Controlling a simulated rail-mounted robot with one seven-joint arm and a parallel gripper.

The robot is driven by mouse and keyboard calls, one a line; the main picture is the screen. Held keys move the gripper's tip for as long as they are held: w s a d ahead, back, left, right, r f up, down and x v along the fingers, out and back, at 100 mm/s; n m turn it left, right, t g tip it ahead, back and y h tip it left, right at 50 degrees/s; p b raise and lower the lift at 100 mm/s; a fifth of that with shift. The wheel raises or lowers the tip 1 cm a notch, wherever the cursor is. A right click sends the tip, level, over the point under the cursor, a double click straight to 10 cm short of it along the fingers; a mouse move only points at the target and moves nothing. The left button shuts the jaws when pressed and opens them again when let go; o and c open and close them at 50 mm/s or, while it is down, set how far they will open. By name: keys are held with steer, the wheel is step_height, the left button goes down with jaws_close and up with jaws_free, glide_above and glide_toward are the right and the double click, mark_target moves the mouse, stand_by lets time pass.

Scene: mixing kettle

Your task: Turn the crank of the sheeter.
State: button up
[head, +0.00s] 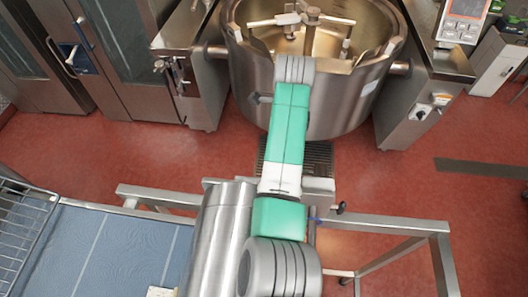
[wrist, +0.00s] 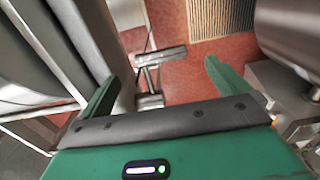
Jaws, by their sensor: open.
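The sheeter appears in the head view as a blue belt bed (head: 110,255) with a metal roller housing (head: 215,235) at lower left and centre. A small lever with a dark knob (head: 340,208), possibly the crank, sticks out right of a metal box beside my arm. In the wrist view my gripper (wrist: 161,70) is open, its two green fingers apart with nothing held. Metal bars (wrist: 160,56) show between and beyond the fingers; I cannot tell whether they belong to the crank. My arm hides the gripper in the head view.
A large steel kettle (head: 320,110) with mixing arms stands behind my arm. A floor grate (head: 318,155) lies below it and also shows in the wrist view (wrist: 213,17). A metal frame rail (head: 385,226) runs at right.

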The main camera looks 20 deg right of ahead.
steer(key=f, duration=0.4)
steer(key=d+f+p, duration=0.1)
steer(key=f, duration=0.2)
steer(key=shift+s, duration=0.25)
steer(key=shift+f, duration=0.4)
steer(key=c, duration=1.3)
steer(key=shift+o, duration=0.2)
steer(key=shift+a+r, duration=0.1)
